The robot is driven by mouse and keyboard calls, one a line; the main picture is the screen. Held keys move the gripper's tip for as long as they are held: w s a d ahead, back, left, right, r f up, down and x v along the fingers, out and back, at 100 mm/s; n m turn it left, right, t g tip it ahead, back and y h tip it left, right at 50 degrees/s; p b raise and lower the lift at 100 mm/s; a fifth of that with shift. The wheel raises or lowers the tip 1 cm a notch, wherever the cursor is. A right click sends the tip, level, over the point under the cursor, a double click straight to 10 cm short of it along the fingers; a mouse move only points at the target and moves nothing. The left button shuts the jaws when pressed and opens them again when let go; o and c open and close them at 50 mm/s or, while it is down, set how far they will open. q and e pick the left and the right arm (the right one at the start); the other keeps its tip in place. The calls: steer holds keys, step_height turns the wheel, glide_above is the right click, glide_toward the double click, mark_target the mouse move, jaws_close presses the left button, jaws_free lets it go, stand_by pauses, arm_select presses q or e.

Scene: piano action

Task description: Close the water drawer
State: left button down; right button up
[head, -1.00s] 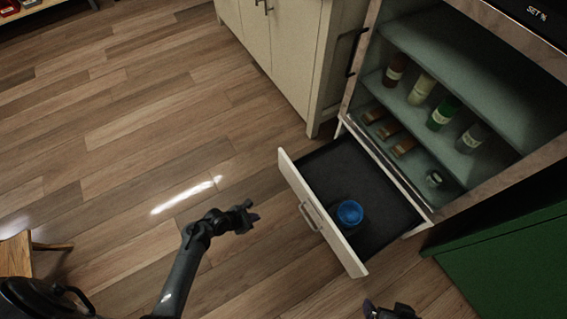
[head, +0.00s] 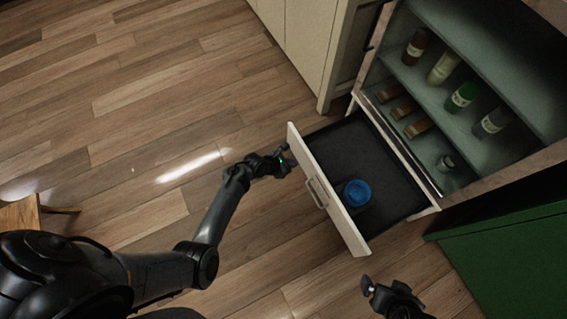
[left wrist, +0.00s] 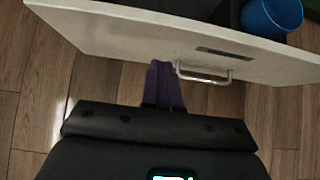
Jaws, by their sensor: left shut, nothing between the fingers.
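The water drawer (head: 347,226) stands pulled out below the open cabinet, its white front facing left. A bar handle (head: 316,192) is on that front and also shows in the left wrist view (left wrist: 204,78). A blue round container (head: 357,192) sits inside the drawer near the front. My left gripper (head: 291,162) is shut and empty, its fingertips at the drawer front beside the handle. In the left wrist view the fingertips (left wrist: 163,72) are close to the panel; I cannot tell whether they touch. My right gripper (head: 368,286) is in front of the drawer, its jaws unclear.
The open cabinet (head: 425,85) above holds several bottles and small items on its shelves. A cream cupboard (head: 310,45) stands left of it and a green unit (head: 505,255) right of it. A wooden stool (head: 22,213) is at far left. The wooden floor between is clear.

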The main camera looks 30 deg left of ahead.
mark_target(308, 158)
arm_select(q)
steer(key=w+b, duration=0.1)
steer(key=w+d+f+b, duration=0.1)
steer(key=w+b, duration=0.1)
steer(key=w, duration=0.1)
steer(key=shift+d+f, duration=0.2)
steer(key=shift+d, duration=0.1)
steer(key=shift+w+d+r+b, duration=0.1)
steer(key=shift+w+d+b, duration=0.1)
steer(key=shift+d+b, duration=0.2)
arm_select(e)
step_height(308, 158, down, 5)
steer(key=shift+r, duration=0.15)
arm_select(q)
steer(key=shift+a, duration=0.15)
arm_select(e)
steer(key=shift+a, duration=0.1)
